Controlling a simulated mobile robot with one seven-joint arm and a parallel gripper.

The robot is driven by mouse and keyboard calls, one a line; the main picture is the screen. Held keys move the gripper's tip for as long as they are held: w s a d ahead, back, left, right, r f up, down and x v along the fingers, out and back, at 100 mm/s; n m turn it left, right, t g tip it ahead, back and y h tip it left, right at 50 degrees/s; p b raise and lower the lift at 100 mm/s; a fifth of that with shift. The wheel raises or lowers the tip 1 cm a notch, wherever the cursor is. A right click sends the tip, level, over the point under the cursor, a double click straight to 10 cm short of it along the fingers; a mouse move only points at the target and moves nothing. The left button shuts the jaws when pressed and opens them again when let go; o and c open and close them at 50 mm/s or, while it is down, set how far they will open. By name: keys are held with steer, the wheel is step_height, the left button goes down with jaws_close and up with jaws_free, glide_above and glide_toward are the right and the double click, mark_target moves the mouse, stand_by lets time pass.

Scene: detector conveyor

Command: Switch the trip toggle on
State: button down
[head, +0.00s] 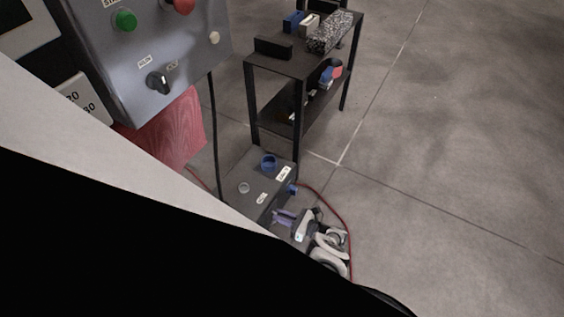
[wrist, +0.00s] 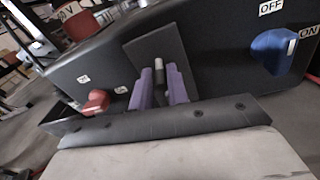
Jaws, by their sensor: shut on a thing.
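The trip toggle appears as a short pale-tipped lever (wrist: 158,66) in front of a dark square plate (wrist: 160,47) in the wrist view. My gripper (wrist: 160,82) has its two purple fingers on either side of this lever, shut on it. In the head view my gripper (head: 284,217) is at the side of a grey box (head: 262,203), and the lever is not distinguishable there. Which way the lever is tilted is not clear.
In the wrist view, a blue knob (wrist: 278,50) beside OFF and ON labels is at right, and a red knob (wrist: 97,102) is at left. A control panel (head: 150,60), a black shelf (head: 280,62) and a red cable (head: 338,208) surround the box. Floor to the right is clear.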

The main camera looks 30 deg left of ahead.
step_height(320, 180, up, 3)
steer(key=h+p, duration=0.3)
steer(key=p, duration=0.4)
steer(key=h+p, duration=0.4)
steer(key=p, duration=0.2)
steer(key=shift+s+a+r+t+h+p, duration=0.1)
steer(key=shift+s+a+t+h+p, duration=0.05)
steer(key=shift+t+h+p, duration=0.2)
steer(key=shift+a+m+h+p, duration=0.1)
steer(key=shift+m+h+p, duration=0.2)
steer(key=shift+h+p, duration=0.5)
steer(key=c, duration=1.4)
jaws_free()
steer(key=shift+o, duration=0.2)
